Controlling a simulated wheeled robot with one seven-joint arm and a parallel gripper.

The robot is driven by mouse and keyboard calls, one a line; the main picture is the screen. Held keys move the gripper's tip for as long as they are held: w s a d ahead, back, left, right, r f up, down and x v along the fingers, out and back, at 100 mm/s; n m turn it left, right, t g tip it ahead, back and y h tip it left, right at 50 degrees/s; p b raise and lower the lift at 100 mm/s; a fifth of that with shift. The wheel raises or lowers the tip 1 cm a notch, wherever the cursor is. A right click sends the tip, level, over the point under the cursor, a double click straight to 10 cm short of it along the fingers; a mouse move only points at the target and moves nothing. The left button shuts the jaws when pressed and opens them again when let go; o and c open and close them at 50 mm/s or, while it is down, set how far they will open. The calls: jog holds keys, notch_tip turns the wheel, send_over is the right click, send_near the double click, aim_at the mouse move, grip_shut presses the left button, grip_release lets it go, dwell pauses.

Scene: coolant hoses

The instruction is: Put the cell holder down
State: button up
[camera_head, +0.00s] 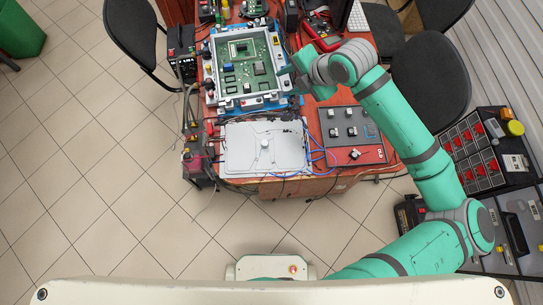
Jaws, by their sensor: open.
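My gripper (289,79) is at the end of the green arm, over the right edge of a framed green circuit board (240,65) on the red-brown table. It is small here and partly covered by my wrist, but the jaws are open. I cannot pick out the cell holder with certainty. It may be hidden under my gripper or wrist, or too small to tell from the other parts around the board.
A light grey panel (250,150) lies in front of the board. A dark control box (352,137) with knobs and blue cables is to its right. Black chairs (430,85) flank the table. Cases (480,160) stand at right. The tiled floor at left is free.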

jog(key=w+a+r+m+t+y, duration=0.2)
jog(key=a+r+m+t+y, duration=0.1)
jog(key=a+r+m+t, duration=0.55)
jog(key=w+a+r+m+t+y, duration=0.25)
jog(key=a+r+m, duration=0.35)
jog(key=a, duration=0.5)
jog(key=s+d+f+m+t+h, duration=0.1)
jog(key=s+d+f+m+h, duration=0.2)
jog(key=s+f+m+h, duration=0.35)
jog(key=s+d+f+m+t+h, duration=0.1)
jog(key=s+d+f+m+h, duration=0.2)
jog(key=s+f+m, duration=0.6)
jog(key=s+d+f+n+g, duration=0.1)
jog(key=s+d+f, duration=0.3)
jog(key=s, duration=0.9)
jog(key=s+d+f+n+g+h, duration=0.1)
jog(key=s+d+f, duration=0.3)
jog(key=s, duration=0.9)
jog(key=shift+n+g, duration=0.5)
